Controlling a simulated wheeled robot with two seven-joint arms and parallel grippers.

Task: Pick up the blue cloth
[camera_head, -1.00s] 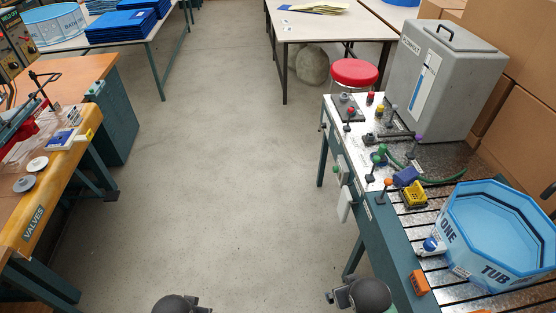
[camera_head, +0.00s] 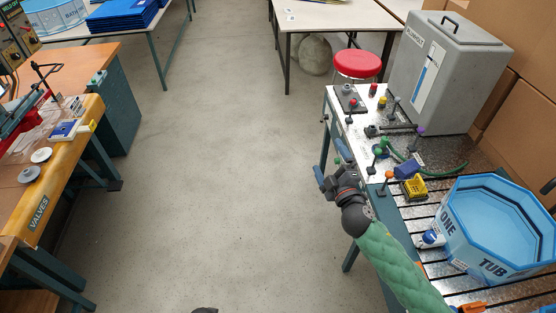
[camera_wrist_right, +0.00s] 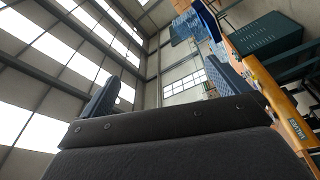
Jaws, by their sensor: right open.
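A small crumpled blue item that looks like the blue cloth (camera_head: 407,170) lies on the right-hand bench, beside a yellow basket (camera_head: 415,187). My right gripper (camera_head: 330,168) is open and empty at the left edge of that bench, to the left of the cloth and apart from it. The right wrist view shows its two spread fingers (camera_wrist_right: 165,88) with nothing between them; the cloth does not show there. My left gripper is not seen; only a small dark piece shows at the bottom edge.
The blue tub (camera_head: 500,228) stands on the slotted bench top (camera_head: 408,212). Knobs, fittings and a green hose (camera_head: 440,173) surround the cloth. A grey box (camera_head: 445,75) and red stool (camera_head: 357,65) are behind. The floor (camera_head: 225,180) between benches is clear.

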